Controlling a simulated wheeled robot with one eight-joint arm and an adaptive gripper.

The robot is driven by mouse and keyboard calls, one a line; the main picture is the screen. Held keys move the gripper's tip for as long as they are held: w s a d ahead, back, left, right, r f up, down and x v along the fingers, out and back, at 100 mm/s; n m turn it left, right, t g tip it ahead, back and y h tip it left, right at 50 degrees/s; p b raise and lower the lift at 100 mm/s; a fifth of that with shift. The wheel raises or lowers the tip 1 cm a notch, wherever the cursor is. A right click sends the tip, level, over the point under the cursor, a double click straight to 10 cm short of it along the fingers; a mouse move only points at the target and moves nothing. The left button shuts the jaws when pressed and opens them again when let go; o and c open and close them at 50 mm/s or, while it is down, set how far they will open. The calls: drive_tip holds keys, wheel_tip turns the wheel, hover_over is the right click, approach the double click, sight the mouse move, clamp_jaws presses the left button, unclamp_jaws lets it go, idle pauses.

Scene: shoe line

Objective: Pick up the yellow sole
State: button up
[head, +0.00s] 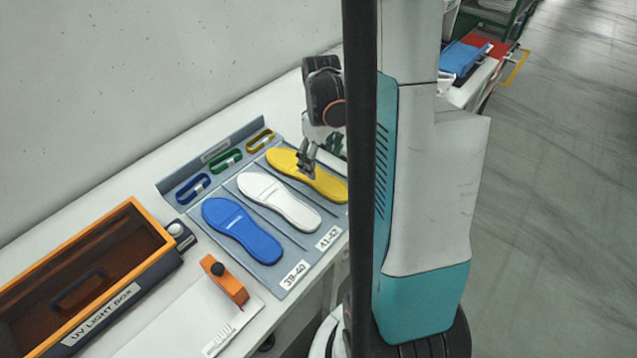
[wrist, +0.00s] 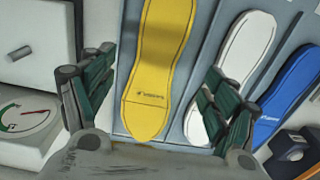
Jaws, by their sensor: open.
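The yellow sole (head: 284,160) lies flat in the far right slot of a grey-blue tray (head: 284,282) on the white bench. My gripper (head: 307,158) is over the yellow sole in the head view, partly covering it. In the wrist view the yellow sole (wrist: 158,62) runs lengthwise between the two spread fingers of my gripper (wrist: 158,95). The fingers are open and nothing is held between them. The height of the fingertips above the sole is hard to tell.
A white sole (head: 277,200) and a blue sole (head: 240,230) lie in the neighbouring slots. Blue, green and yellow loops sit along the tray's back. An orange-rimmed UV light box (head: 150,215) stands at left. A dial gauge (wrist: 25,118) is left of the gripper in the wrist view.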

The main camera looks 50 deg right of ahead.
sight(319, 178)
drive_tip(key=shift+w+d+f+b, duration=0.15)
drive_tip(key=shift+f+b, duration=0.55)
drive_tip(key=shift+f, duration=1.05)
drive_tip(key=shift+w+a+f+b, duration=0.15)
drive_tip(key=shift+f+b, duration=0.55)
drive_tip(key=shift+f, duration=1.05)
drive_tip(key=shift+d, duration=0.1)
drive_tip(key=c, duration=1.3)
